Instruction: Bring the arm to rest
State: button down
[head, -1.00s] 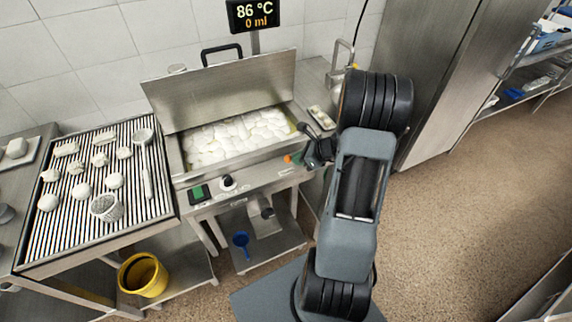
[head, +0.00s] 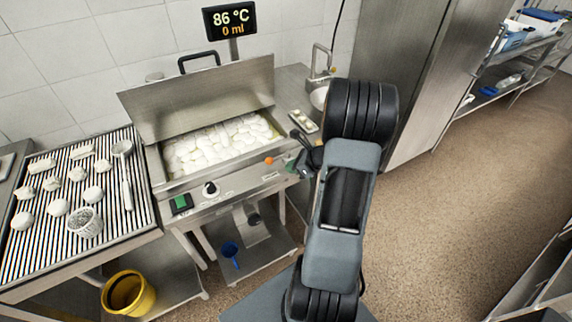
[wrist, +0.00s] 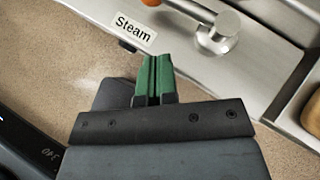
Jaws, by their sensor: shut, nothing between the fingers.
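My gripper (wrist: 154,80) shows in the wrist view with its two green fingers pressed together and nothing between them. It points toward a steel panel with a "Steam" label (wrist: 135,29) and a lever with an orange knob (wrist: 150,2). In the head view my gripper (head: 293,166) is small and partly hidden beside my folded arm, at the right front corner of the vat. The open steel vat (head: 165,167) holds many white lumps (head: 220,143), and its lid (head: 200,98) stands raised behind.
A ribbed draining table (head: 20,262) with white pieces and a perforated basket (head: 85,222) stands left. A small tray (head: 303,121) lies right of the vat. The floor (head: 440,215) to the right is clear.

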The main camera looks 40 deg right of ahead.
jog(key=v, duration=0.9)
jog(key=shift+a+r, duration=0.2)
jog(key=shift+r, duration=0.1)
jog(key=s+a+n+g+h, duration=0.2)
jog(key=s+a+n+g, duration=0.4)
jog(key=n, duration=0.8)
jog(key=a+r+n+t+h, duration=0.1)
jog(key=a+r+n, duration=0.3)
jog(key=a+n, duration=0.4)
jog(key=a+r+n+h, duration=0.2)
jog(key=a+r+n, duration=0.3)
jog(key=a+n, duration=0.2)
jog(key=a, duration=0.2)
jog(key=shift+a+r+n+t, duration=0.3)
jog(key=shift+a+n+t, duration=0.1)
